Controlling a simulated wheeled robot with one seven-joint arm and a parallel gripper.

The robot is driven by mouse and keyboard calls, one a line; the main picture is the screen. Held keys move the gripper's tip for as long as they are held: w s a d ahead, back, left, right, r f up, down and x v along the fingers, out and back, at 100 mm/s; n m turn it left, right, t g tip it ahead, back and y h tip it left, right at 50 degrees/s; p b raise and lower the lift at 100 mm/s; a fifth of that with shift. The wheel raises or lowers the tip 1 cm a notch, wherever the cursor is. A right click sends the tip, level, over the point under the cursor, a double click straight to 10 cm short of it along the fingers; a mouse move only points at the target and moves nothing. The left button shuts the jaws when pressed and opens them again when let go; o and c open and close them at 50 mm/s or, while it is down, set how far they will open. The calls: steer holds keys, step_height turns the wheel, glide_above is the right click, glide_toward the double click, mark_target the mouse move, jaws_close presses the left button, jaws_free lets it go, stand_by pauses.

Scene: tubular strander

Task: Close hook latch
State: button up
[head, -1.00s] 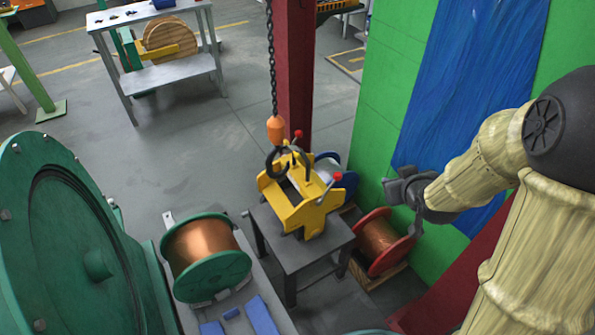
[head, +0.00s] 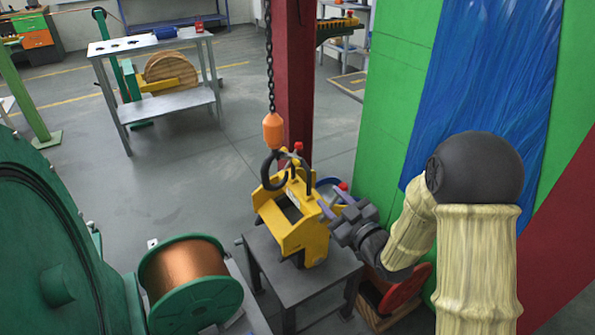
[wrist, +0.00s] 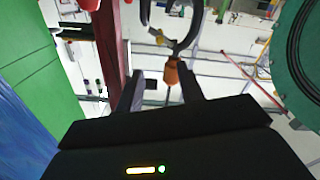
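The dark hook (head: 272,170) hangs from the orange hook block (head: 273,131) at the end of a chain, at the top of the yellow lifting frame (head: 305,232). It also shows in the wrist view (wrist: 194,32), above the orange block (wrist: 172,73) in that picture. My gripper (head: 335,216) is at the right side of the yellow frame, below and right of the hook. In the wrist view my two fingers (wrist: 160,92) stand apart with nothing held between them.
The yellow frame stands on a small grey table (head: 290,283). Red-knobbed levers (head: 343,187) stick out near my gripper. A copper spool (head: 190,275) and green machine (head: 50,250) are left, a red spool (head: 400,290) below my arm, a red column (head: 293,90) behind.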

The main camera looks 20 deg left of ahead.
mark_target(298, 165)
steer(key=x, duration=1.7)
steer(key=shift+a+p, duration=0.15)
steer(key=shift+p, duration=0.2)
steer(key=shift+w, duration=0.1)
